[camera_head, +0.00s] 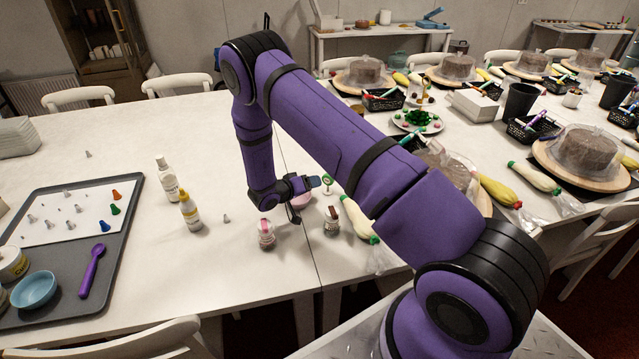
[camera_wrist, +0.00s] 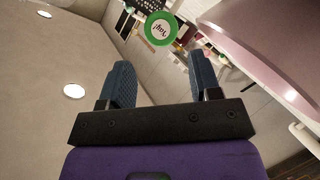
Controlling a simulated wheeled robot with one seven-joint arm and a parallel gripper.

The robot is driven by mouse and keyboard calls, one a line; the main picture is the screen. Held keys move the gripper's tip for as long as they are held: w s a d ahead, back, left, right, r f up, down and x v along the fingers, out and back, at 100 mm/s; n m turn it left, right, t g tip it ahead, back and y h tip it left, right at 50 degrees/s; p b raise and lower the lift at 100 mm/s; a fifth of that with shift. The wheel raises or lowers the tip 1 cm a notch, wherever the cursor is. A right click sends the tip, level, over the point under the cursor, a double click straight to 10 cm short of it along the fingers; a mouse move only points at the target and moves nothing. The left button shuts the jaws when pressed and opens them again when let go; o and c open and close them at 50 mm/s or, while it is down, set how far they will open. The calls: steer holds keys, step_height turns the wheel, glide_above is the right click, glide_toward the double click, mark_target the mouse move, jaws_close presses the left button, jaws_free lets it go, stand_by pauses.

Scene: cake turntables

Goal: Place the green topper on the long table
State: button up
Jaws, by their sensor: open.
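The green topper (camera_wrist: 160,28) is a round disc with a green rim and a white, lettered centre. In the wrist view it is beyond my fingertips, roughly centred between them. In the head view the topper (camera_head: 327,181) is upright, just right of my gripper (camera_head: 311,183). What holds it up is unclear. My gripper (camera_wrist: 162,78) is open, with nothing between its fingers. A pink rounded thing (camera_head: 303,201) sits below my gripper, partly hidden by it. A long white table top (camera_head: 110,165) fills the left; another white table top (camera_head: 470,130) adjoins it right.
Two small jars (camera_head: 266,234) (camera_head: 331,221), a yellow bottle (camera_head: 190,211) and a white bottle (camera_head: 167,180) stand near my gripper. A grey tray (camera_head: 110,250) holds piping tips and a purple spoon. Covered cakes (camera_head: 585,150) crowd the right. The left table's back is mostly clear.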

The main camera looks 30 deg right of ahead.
steer(key=v, duration=0.5)
steer(key=shift+a+r, duration=0.1)
steer(key=shift+r, duration=0.1)
steer(key=w+a+r+t+y, duration=0.2)
steer(key=w+r+t+y, duration=0.15)
steer(key=r, duration=0.55)
steer(key=w+a+r+t+y, duration=0.2)
steer(key=w+r+y, duration=0.15)
steer(key=r, duration=0.45)
steer(key=s+a+r+n+t+y, duration=0.1)
steer(key=s+a+r+n+y, duration=0.15)
steer(key=r, duration=0.65)
steer(key=s+a+r+n+t+y, duration=0.1)
steer(key=s+r+y, duration=0.25)
steer(key=r, duration=0.65)
steer(key=s+a+r+n+g+y, duration=0.1)
steer(key=s+r+y, duration=0.1)
steer(key=s+r, duration=0.5)
steer(key=s+r+n+g+y, duration=0.1)
steer(key=s+r+n+y, duration=0.15)
steer(key=s, duration=0.75)
steer(key=s+d+g+h, duration=0.1)
steer(key=s+d, duration=0.1)
steer(key=s, duration=0.9)
steer(key=s+d+g+h, duration=0.2)
steer(key=s+d, duration=0.1)
steer(key=s, duration=0.7)
steer(key=shift+s+m, duration=0.3)
steer(key=shift+s, duration=0.1)
